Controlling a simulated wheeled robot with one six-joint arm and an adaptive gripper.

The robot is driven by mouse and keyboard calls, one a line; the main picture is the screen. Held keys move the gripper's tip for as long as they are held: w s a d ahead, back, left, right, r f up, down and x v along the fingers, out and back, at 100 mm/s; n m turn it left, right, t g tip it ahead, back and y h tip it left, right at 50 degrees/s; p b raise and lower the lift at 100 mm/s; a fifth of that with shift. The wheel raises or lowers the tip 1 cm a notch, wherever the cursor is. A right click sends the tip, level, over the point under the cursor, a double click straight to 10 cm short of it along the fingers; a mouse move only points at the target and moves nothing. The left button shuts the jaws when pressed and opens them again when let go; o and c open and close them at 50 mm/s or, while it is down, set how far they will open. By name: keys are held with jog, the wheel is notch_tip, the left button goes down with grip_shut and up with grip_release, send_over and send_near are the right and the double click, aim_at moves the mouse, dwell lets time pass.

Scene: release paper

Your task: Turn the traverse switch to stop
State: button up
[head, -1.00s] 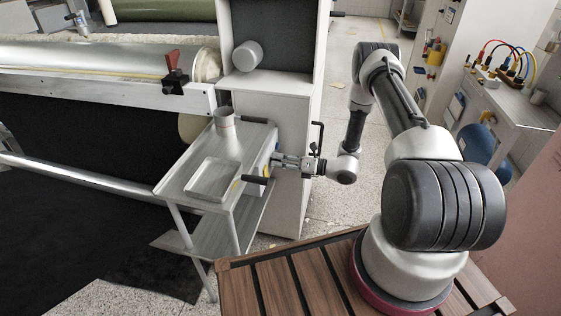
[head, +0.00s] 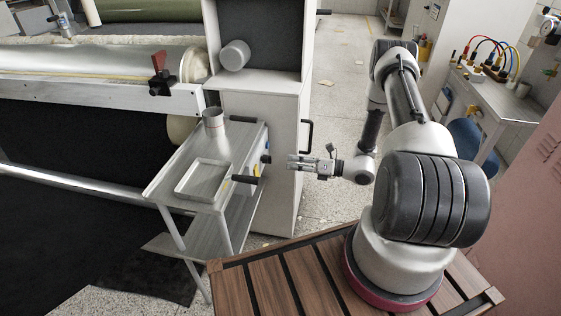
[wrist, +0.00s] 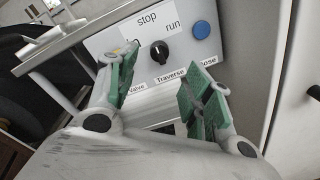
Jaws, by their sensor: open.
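The traverse switch (wrist: 159,52) is a round black knob on a pale panel (wrist: 110,42), above a "Traverse" label. "Stop" is printed above it and "run" at its upper right; a label at its left is partly hidden. I cannot tell for sure where the knob points. My gripper (wrist: 160,82) is open, with green-padded fingers spread left and right below the knob in the wrist view, holding nothing. In the head view my gripper (head: 289,163) is to the right of the panel on the cart's side, with a gap between them.
A blue button (wrist: 201,30) is right of the switch. The metal cart (head: 160,187) carries a tray (head: 178,191) and a metal cup (head: 214,126), and has black handles. A white cabinet (head: 270,200) with a black handle (head: 308,134) stands behind my gripper. The big roller machine (head: 95,58) is at left.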

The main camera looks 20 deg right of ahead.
jog(key=shift+v, duration=1.5)
